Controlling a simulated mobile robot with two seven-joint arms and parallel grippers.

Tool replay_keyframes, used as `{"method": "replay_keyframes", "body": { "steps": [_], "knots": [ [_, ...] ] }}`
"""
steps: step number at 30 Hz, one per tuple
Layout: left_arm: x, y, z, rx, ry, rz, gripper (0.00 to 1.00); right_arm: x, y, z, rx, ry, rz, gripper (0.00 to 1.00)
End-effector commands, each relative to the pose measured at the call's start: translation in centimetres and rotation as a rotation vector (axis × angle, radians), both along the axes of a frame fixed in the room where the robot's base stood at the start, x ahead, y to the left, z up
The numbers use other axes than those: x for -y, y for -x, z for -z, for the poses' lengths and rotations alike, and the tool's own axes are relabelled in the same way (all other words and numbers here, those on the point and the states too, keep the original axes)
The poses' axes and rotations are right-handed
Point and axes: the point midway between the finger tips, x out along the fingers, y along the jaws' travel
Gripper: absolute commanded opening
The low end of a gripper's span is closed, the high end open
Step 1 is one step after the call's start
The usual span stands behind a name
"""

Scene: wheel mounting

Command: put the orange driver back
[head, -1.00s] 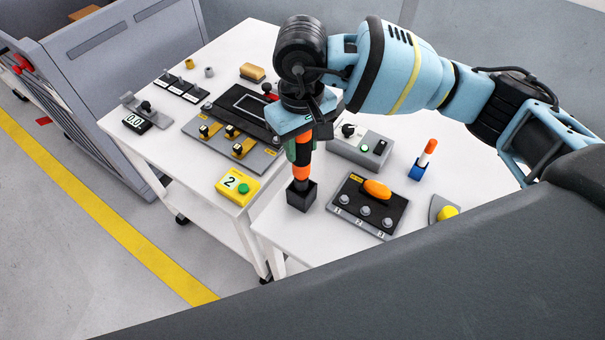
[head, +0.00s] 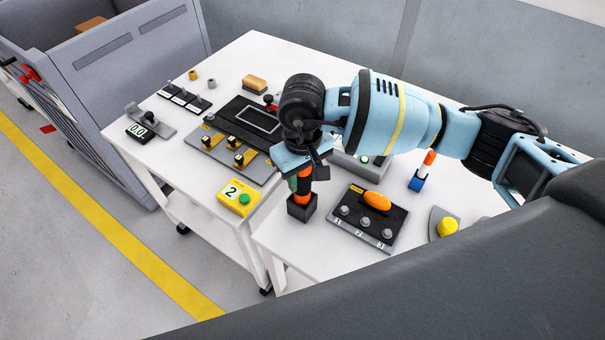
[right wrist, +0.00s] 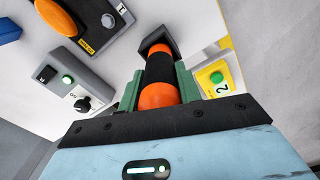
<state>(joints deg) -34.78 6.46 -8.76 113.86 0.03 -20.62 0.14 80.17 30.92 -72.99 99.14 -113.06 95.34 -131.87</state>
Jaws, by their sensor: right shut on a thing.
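The orange driver (head: 304,186), orange with a black middle band, stands upright in my right gripper (head: 302,176). It also shows in the right wrist view (right wrist: 158,94), between the green fingers of the right gripper (right wrist: 157,92), which are shut on it. Its lower end is at the mouth of a square black holder (head: 302,209) on the white table and looks to be inside it. The holder also shows in the right wrist view (right wrist: 157,36). How deep the tip sits is hidden. My left gripper is not in view.
A black panel with an orange knob (head: 376,201) lies right of the holder. A yellow box marked 2 (head: 238,198) is to its left. A grey switch box (head: 352,166) is behind. A blue block with an orange-and-white piece (head: 418,181) stands farther right.

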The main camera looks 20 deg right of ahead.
Motion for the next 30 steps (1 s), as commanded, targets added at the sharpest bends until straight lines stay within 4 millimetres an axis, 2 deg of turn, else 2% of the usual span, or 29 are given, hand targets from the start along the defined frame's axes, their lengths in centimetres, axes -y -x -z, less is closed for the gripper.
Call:
{"method": "replay_keyframes", "body": {
  "steps": [5,6,11,19,23,26,30],
  "knots": [
    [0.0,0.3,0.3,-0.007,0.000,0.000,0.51,0.0,0.0,0.3,0.001,-0.001,0.000,0.00],
    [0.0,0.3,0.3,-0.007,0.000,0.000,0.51,0.0,0.0,0.4,-0.001,0.000,0.000,0.35],
    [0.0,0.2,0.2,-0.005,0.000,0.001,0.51,0.0,0.0,0.3,0.000,0.000,0.000,0.56],
    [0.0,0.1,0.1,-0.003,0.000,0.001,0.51,0.0,0.0,0.2,0.000,0.000,0.000,0.56],
    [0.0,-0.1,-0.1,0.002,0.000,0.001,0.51,0.0,-0.1,-0.5,0.002,-0.001,0.000,0.56],
    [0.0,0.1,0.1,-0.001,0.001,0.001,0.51,0.0,-0.1,-1.8,0.004,-0.002,0.000,0.56],
    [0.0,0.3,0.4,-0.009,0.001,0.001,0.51,0.0,-0.1,-4.4,0.003,-0.001,-0.002,0.56]
  ]
}}
